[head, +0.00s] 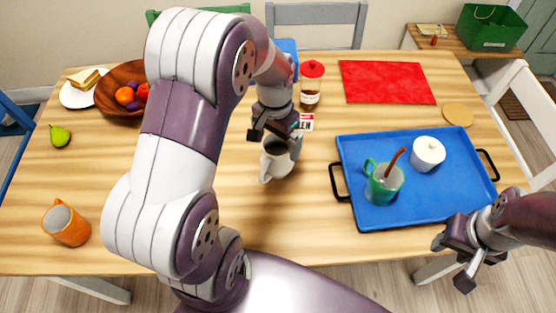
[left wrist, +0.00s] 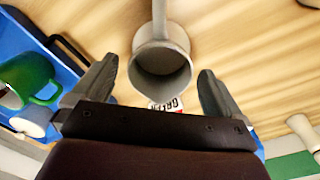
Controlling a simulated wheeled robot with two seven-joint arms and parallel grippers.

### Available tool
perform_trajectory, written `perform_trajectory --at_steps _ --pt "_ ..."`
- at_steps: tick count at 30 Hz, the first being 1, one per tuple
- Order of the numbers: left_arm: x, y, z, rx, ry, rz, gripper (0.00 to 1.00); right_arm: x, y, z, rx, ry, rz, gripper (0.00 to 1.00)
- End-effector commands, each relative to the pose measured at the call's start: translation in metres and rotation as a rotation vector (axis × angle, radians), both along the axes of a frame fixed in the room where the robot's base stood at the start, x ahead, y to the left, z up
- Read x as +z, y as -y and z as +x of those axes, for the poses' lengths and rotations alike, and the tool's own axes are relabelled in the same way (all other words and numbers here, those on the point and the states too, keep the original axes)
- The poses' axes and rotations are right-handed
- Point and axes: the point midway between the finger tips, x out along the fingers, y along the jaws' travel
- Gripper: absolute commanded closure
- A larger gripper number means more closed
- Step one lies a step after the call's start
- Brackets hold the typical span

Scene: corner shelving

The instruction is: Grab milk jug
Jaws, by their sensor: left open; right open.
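The milk jug (head: 279,164) is a light grey, open-topped vessel. It stands upright near the middle of the wooden table, its handle toward the front left. My left gripper (head: 276,138) is open just above and behind it, covering part of its top. In the left wrist view the jug (left wrist: 162,63) shows its dark open mouth between the spread fingers of my left gripper (left wrist: 158,69). Gaps show on both sides. My right gripper (head: 451,264) is open and empty by the table's front right edge, near the blue tray.
A red-lidded jar (head: 311,88) and a small card (head: 306,122) stand behind the jug. An orange mug (head: 66,224) is front left.

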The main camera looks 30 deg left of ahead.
Motion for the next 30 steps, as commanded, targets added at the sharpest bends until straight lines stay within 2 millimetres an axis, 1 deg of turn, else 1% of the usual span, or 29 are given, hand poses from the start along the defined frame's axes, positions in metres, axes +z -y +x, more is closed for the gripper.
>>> perform_trajectory --at_steps 4,7,10,16,17,18,20,21,30 --pt "-0.027 0.000 0.000 0.001 -0.003 0.000 0.00 -0.002 0.000 0.000 0.000 0.000 0.000 0.53" --pt "-0.044 0.000 0.000 0.001 -0.002 -0.001 0.00 -0.004 0.000 0.000 0.000 0.000 0.000 0.53" --pt "-0.052 0.001 0.000 0.001 0.000 0.000 0.00 -0.004 0.000 0.000 0.000 0.000 0.000 0.53" --pt "-0.052 0.001 0.000 0.001 0.000 0.000 0.00 -0.004 0.000 0.000 0.000 0.000 0.000 0.53" --pt "-0.052 0.001 0.000 0.001 0.000 0.000 0.10 -0.004 0.000 0.000 0.000 0.000 0.000 0.53" --pt "-0.052 0.001 0.000 0.001 0.000 0.000 0.23 -0.004 0.000 0.000 0.000 0.000 0.000 0.53" --pt "-0.052 0.001 0.000 0.001 0.001 0.000 0.42 -0.004 0.000 0.000 0.000 0.000 0.000 0.53" --pt "-0.052 0.001 0.000 0.001 0.001 0.000 0.55 -0.004 0.000 0.000 0.000 0.000 0.000 0.53" --pt "-0.050 0.000 0.001 0.001 0.003 0.000 0.56 -0.004 0.000 0.000 0.000 0.000 0.000 0.53"
